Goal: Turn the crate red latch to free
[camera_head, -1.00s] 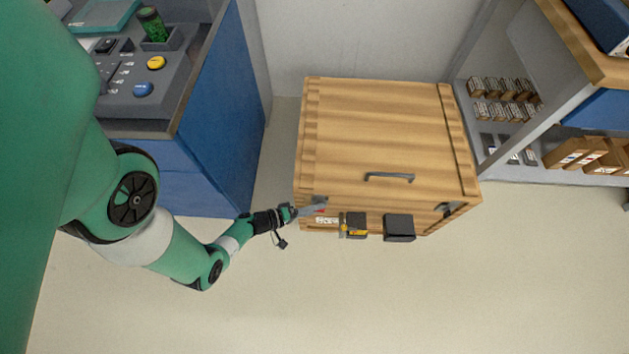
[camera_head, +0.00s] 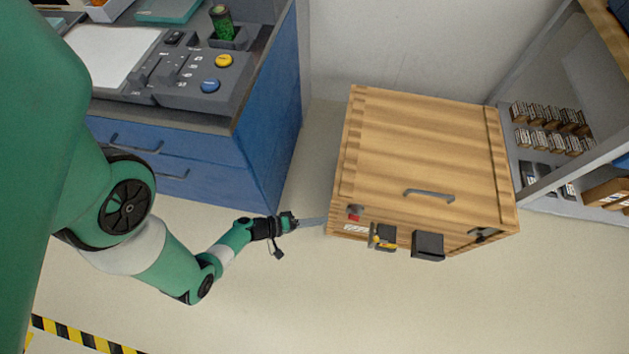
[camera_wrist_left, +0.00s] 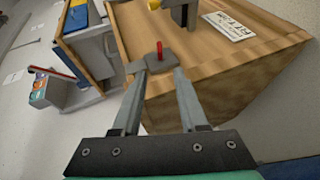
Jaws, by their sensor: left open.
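The wooden crate (camera_head: 450,140) stands on the floor with a grey handle on its lid. Its red latch (camera_head: 355,211) is on the front face near the upper left corner. In the left wrist view the latch (camera_wrist_left: 159,50) is a thin red lever on a dark base, pointing up in the picture. My left gripper (camera_head: 322,222) is open and empty, just left of the crate's front corner. In the left wrist view its two fingers (camera_wrist_left: 158,72) point toward the latch, which shows just beyond the gap between the tips. My right gripper is not in view.
A black and yellow fitting (camera_head: 382,238) and a black box (camera_head: 428,245) stick out from the crate's front, right of the latch. A blue cabinet (camera_head: 265,130) stands to the left, and a grey shelf unit to the right. The floor in front is clear.

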